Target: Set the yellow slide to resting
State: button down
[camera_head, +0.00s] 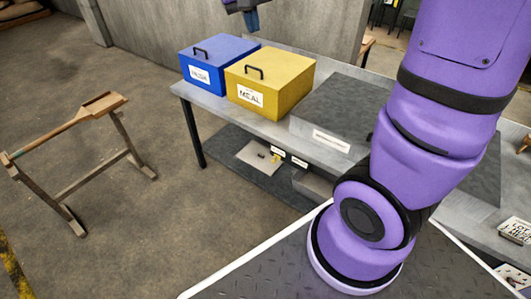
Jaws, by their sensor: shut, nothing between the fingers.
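A small yellow piece (276,159) shows on the low shelf under the table, beside a grey plate and small white labels. It is too small to tell its shape or setting, and I cannot be sure it is the yellow slide. My gripper (252,19) is at the top edge of the view, pointing down above and behind the boxes, mostly cut off by the frame. Its fingers look dark blue, shut and empty. It is well apart from the yellow piece.
A blue box (222,50) and a yellow box marked MEAL (297,68), both with black handles, stand on the grey table (186,89). A grey block (335,105) is right of them. A wooden trestle (75,125) stands left. Floor between is clear.

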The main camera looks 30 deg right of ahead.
jog(key=w+f+m+g+h, duration=0.1)
jog(key=w+f+g+h, duration=0.1)
jog(key=w+f, duration=0.85)
jog(key=w+f+m+g+h, duration=0.25)
jog(key=w+f, duration=0.55)
jog(key=f, duration=0.6)
notch_tip(320, 180, down, 33)
jog(key=d+h, duration=0.1)
jog(key=h, duration=0.5)
jog(key=shift+d+f, duration=0.15)
jog(key=shift+d, duration=0.1)
jog(key=shift+m, duration=0.25)
send_near(275, 159)
jog(key=w+d+f, duration=0.1)
jog(key=w+d, duration=0.2)
jog(key=d, duration=0.1)
jog(key=shift+s+d+f, duration=0.4)
jog(key=shift+s+f, duration=0.1)
jog(key=shift+s, duration=0.3)
jog(key=shift+s+d+f, duration=0.4)
jog(key=shift+s+f, duration=0.05)
jog(key=shift+s, duration=0.35)
